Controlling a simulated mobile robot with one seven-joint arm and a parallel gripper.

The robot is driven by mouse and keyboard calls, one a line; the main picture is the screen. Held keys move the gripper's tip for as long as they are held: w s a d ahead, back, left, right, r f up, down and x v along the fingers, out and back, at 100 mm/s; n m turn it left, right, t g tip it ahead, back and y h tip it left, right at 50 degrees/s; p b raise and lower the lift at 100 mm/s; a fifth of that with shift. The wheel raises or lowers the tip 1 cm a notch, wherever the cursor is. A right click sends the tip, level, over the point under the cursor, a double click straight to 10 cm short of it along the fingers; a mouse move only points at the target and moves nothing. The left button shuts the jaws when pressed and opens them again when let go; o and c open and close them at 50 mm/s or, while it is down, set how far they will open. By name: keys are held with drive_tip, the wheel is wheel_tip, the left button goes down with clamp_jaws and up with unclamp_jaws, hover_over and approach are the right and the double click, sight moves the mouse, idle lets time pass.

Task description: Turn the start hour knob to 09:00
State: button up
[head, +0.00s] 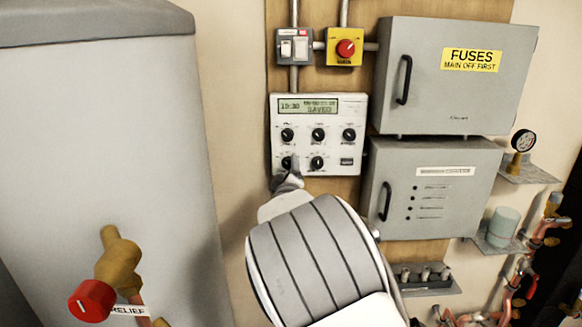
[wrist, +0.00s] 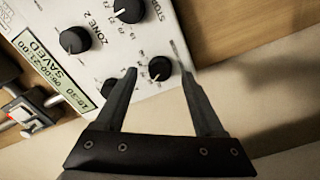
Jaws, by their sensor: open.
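The grey-white timer panel (head: 355,108) hangs on a wooden board. Its display (head: 307,106) reads 10:30, 06:00-21:00 and SAVED; it also shows in the wrist view (wrist: 53,68). My gripper (wrist: 153,60) is open, with one finger on each side of the black lower-left knob (wrist: 160,68). I cannot tell whether the fingers touch it. This knob has a white pointer line and numbers around it; its name label is not readable. In the head view the knob (head: 287,162) is partly covered by my gripper (head: 288,172).
The stop knob (wrist: 127,9) sits beside that knob, and the zone 2 knob (wrist: 75,40) is in the upper row. Grey fuse box (head: 450,95) and lower cabinet (head: 465,160) stand close on the right. A yellow switch with a red knob (head: 345,48) is above.

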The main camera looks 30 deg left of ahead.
drive_tip(key=shift+x, duration=0.85)
clamp_jaws()
